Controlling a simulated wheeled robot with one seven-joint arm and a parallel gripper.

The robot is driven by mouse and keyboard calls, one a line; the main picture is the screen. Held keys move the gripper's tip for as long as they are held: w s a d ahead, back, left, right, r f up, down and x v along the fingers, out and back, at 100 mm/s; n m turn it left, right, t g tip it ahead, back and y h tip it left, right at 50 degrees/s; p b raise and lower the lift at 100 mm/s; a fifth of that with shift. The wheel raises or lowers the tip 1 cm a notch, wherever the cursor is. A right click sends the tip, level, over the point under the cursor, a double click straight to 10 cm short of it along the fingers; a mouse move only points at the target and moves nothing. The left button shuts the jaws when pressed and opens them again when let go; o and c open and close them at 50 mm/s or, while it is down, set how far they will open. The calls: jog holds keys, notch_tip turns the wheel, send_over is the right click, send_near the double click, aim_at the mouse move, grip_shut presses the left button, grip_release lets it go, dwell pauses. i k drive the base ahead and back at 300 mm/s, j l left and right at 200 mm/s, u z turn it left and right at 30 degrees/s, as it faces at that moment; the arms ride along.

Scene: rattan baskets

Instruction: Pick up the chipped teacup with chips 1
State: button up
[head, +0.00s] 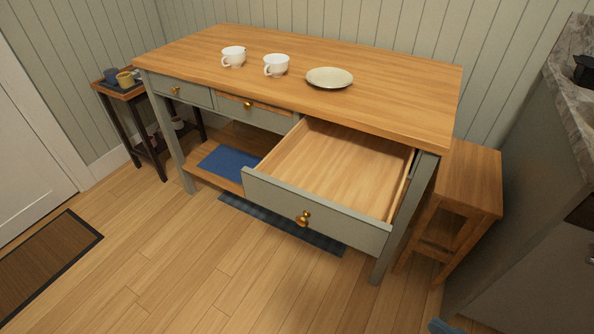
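Two white teacups stand upright on the wooden tabletop (390,100). The left teacup (233,58) has its handle toward the left, and its rim looks slightly uneven at the right. The right teacup (277,66) also has its handle at the left, and its rim looks more even. At this size I cannot tell for sure which one is chipped. My gripper is not in view.
A pale plate (330,78) lies right of the cups. An empty drawer (318,217) is pulled far out at the table's front right. A wooden stool (468,185) stands at the right end. A side table (118,92) with mugs stands left. The front floor is mostly clear.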

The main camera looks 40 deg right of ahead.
aim_at(235, 57)
jog(key=i+j+z, duration=0.1)
jog(key=z, duration=0.9)
jog(key=i+j+z, duration=0.2)
jog(key=j+z, duration=0.15)
jog(key=j, duration=0.2)
jog(key=i+j+z, duration=0.1)
jog(key=j+z, duration=0.25)
jog(key=j, duration=0.15)
jog(key=j+z, duration=0.35)
jog(key=j, duration=0.25)
jog(key=i+j, duration=0.1)
jog(key=j, duration=0.6)
jog(key=i+j, duration=0.1)
jog(key=j, duration=0.55)
jog(key=i+j, duration=0.2)
jog(key=i, duration=0.15)
